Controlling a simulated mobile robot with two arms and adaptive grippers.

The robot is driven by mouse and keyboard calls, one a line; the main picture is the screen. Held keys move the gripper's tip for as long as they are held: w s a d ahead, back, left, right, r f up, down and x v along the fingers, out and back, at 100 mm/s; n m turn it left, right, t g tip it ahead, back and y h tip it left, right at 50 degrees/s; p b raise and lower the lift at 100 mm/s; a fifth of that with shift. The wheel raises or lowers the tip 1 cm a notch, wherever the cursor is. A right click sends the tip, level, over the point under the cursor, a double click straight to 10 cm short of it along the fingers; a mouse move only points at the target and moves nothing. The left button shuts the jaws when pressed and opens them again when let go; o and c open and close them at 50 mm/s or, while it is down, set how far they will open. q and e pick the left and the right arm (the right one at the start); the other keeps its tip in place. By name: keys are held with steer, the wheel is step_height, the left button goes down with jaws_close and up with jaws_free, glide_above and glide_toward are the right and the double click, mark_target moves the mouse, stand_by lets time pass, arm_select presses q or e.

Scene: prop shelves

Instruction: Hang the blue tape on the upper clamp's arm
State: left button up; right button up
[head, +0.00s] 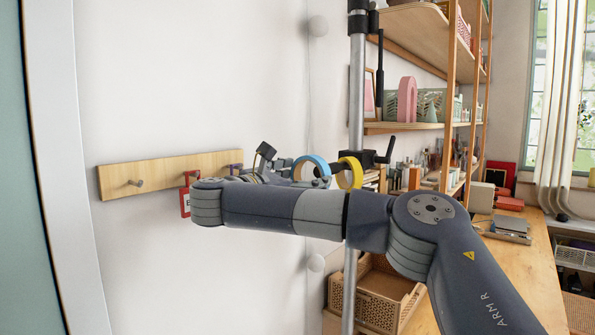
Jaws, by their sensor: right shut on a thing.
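The blue tape (319,162) is a ring held in my right gripper (291,169), which is shut on it. The gripper is partly hidden behind my own arm. A black clamp (369,158) sits on the vertical metal pole, with its arm (336,169) pointing left. A yellow tape (357,173) hangs around that arm, close to the pole. The blue tape is just left of the arm's tip; I cannot tell whether the tip is inside the ring. Another black clamp (361,20) is higher on the pole, at the top edge. My left gripper is out of view.
A wooden peg rail (160,175) is on the wall at left, with a red-framed tag (185,200) hanging from it. The metal pole (356,90) stands before wooden shelves (410,128). A woven crate (380,295) is below, and a wooden bench (535,265) is at right.

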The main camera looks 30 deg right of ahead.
mark_target(318, 172)
steer(key=shift+p+x, duration=3.65)
steer(key=shift+x, duration=0.25)
steer(key=shift+f+b, duration=0.3)
steer(key=shift+b, duration=0.25)
steer(key=shift+f+b, duration=0.4)
steer(key=shift+b, duration=0.65)
